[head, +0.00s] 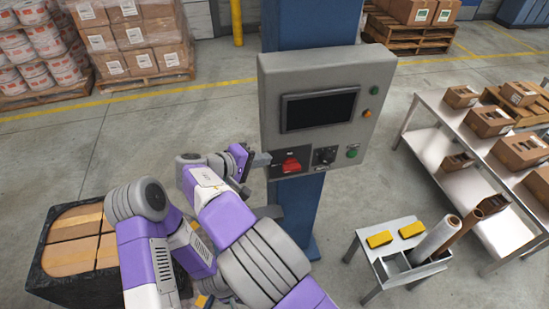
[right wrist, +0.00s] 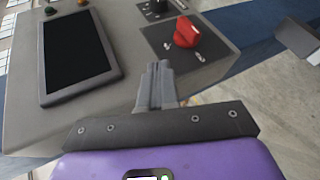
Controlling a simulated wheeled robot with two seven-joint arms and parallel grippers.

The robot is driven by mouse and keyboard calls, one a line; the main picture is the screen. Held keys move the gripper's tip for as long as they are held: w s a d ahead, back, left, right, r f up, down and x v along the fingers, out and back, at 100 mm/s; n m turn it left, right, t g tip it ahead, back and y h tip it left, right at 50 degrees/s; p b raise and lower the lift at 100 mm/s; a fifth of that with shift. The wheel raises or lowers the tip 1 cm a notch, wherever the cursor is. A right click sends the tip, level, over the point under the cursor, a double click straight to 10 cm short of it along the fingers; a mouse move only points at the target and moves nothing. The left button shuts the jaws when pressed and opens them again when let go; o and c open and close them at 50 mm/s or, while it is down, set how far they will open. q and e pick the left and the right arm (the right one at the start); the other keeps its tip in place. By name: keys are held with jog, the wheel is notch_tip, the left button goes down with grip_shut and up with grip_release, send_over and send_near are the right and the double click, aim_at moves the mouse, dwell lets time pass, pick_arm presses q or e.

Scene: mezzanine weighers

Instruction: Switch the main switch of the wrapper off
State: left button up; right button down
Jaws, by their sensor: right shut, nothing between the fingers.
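The wrapper's grey control box (head: 376,72) is fixed to a blue column (head: 310,28). Its red main switch (head: 291,165) is a rotary knob on a dark plate at the box's lower left. In the right wrist view the red knob (right wrist: 187,32) stands up from its plate with small white marks beside it, too small to read. My right gripper (head: 262,160) is just left of the switch in the head view. In the right wrist view its fingers (right wrist: 157,85) are together and empty, apart from the knob. I cannot make out my left gripper.
The box also carries a dark screen (head: 319,110), a black knob (head: 325,155) and coloured buttons. A small stand (head: 372,267) with yellow blocks and rolls is at lower right. A metal table (head: 429,113) with cartons is beyond. A dark crate (head: 37,260) is at lower left.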

jog(key=shift+v, duration=1.2)
jog(key=shift+d, duration=0.1)
jog(key=s+d+f+g+y+b, duration=0.15)
jog(key=d+f+g+y, duration=0.35)
jog(key=f, duration=1)
jog(key=s+d+f+g+y, duration=0.1)
jog(key=s+d+f+g, duration=0.2)
jog(key=d+f, duration=0.8)
jog(key=s+f+m+y+b, duration=0.3)
jog(key=s+f+m+y, duration=0.5)
jog(key=s+f, duration=0.9)
jog(key=s+m, duration=0.2)
jog(key=shift+s+d+m, duration=0.2)
jog(key=shift+d+m, duration=0.15)
jog(key=shift+m, duration=0.05)
